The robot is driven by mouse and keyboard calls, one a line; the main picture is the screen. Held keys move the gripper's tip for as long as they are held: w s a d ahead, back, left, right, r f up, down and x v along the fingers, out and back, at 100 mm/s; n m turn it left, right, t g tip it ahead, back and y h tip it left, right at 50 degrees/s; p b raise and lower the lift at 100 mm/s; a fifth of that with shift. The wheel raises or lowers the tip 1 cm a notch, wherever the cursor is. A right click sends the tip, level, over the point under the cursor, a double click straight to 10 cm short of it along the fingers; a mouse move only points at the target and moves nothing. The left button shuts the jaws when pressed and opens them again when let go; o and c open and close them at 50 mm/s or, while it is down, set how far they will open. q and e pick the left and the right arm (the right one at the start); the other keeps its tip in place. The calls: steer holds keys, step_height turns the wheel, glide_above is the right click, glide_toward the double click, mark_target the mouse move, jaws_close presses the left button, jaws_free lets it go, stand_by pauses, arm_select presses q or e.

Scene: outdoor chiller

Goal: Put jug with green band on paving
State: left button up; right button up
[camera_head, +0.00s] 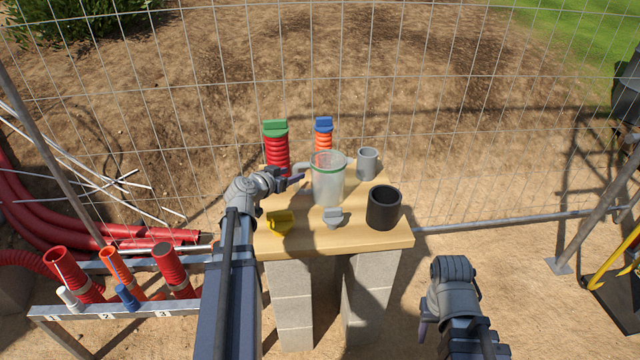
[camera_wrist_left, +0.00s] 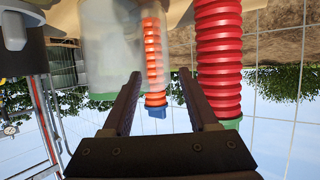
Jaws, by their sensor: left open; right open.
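The clear jug with a green band (camera_head: 328,184) stands upright on the wooden table top (camera_head: 370,238), its handle on the left side. My left gripper (camera_head: 292,178) is open and empty at the jug's handle side; contact cannot be told. In the left wrist view, which is upside down, the jug (camera_wrist_left: 100,45) fills the upper left, and the open fingers (camera_wrist_left: 157,85) point toward its handle side. My right gripper (camera_head: 424,318) is open and empty, low at the right, away from the table. The ground (camera_head: 520,270) looks sandy; I cannot make out separate paving.
A red hose with green cap (camera_head: 276,150) and an orange one with blue cap (camera_head: 323,135) stand behind. A grey mug (camera_head: 368,163), black cup (camera_head: 384,208), yellow piece (camera_head: 280,222) and grey piece (camera_head: 333,217) surround the jug. A numbered hose rack (camera_head: 140,308) is left.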

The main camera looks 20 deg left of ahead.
mark_target(293, 171)
arm_select(q)
steer(key=b+x, duration=0.1)
steer(key=x, duration=0.3)
steer(key=shift+w+a, duration=0.15)
steer(key=shift+a, duration=0.05)
steer(key=shift+r, duration=0.1)
jaws_close()
stand_by(1.1)
